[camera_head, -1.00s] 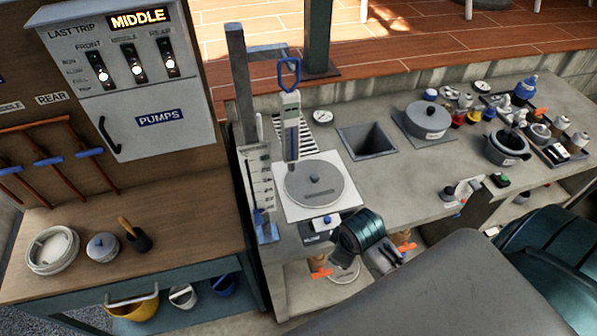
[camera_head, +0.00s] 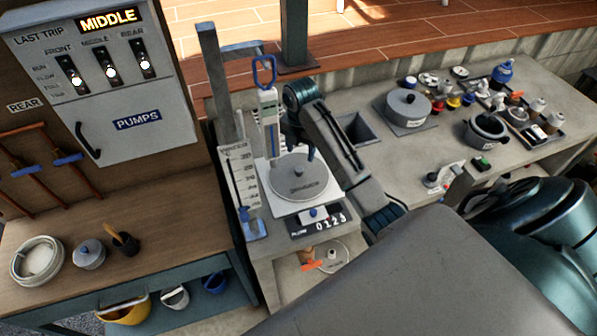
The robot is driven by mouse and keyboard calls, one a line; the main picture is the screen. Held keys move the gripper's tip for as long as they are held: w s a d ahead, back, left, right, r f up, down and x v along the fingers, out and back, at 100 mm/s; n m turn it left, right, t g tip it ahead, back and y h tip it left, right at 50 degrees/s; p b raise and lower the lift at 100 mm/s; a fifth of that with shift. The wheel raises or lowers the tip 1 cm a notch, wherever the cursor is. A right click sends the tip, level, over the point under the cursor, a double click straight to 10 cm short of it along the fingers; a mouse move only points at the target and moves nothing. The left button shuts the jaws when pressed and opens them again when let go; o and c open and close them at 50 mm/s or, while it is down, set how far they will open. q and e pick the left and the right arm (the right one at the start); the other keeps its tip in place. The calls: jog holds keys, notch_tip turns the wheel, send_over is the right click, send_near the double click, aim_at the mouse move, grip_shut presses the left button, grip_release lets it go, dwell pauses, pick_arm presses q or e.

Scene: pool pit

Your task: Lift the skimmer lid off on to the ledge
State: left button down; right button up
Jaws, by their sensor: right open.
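My right gripper (camera_head: 309,150) is over the far right part of the disc, pointing down, open and empty. Its fingertips are small and partly hidden by my own arm, so I cannot tell whether they touch the disc. The ledge cannot be made out for certain. My left gripper is not in view.
A blue-handled gauge (camera_head: 268,105) and a graduated scale board (camera_head: 243,180) stand close left of the disc. A square opening (camera_head: 352,128) lies right of it, behind my arm. A grey lidded pot (camera_head: 408,106) and small fittings stand farther right.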

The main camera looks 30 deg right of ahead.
aim_at(299, 169)
jog(key=f+b, duration=0.1)
jog(key=b, duration=0.1)
jog(key=w+f+n+b, duration=0.1)
jog(key=shift+w+d+f+b, duration=0.1)
jog(key=shift+d+b, duration=0.2)
jog(key=shift+b, duration=0.05)
jog(key=shift+f+p, duration=0.35)
jog(key=shift+f, duration=0.6)
jog(key=f+p, duration=0.3)
jog(key=f, duration=0.1)
jog(key=shift+a+f, duration=0.2)
jog(key=shift+f, duration=0.5)
grip_shut()
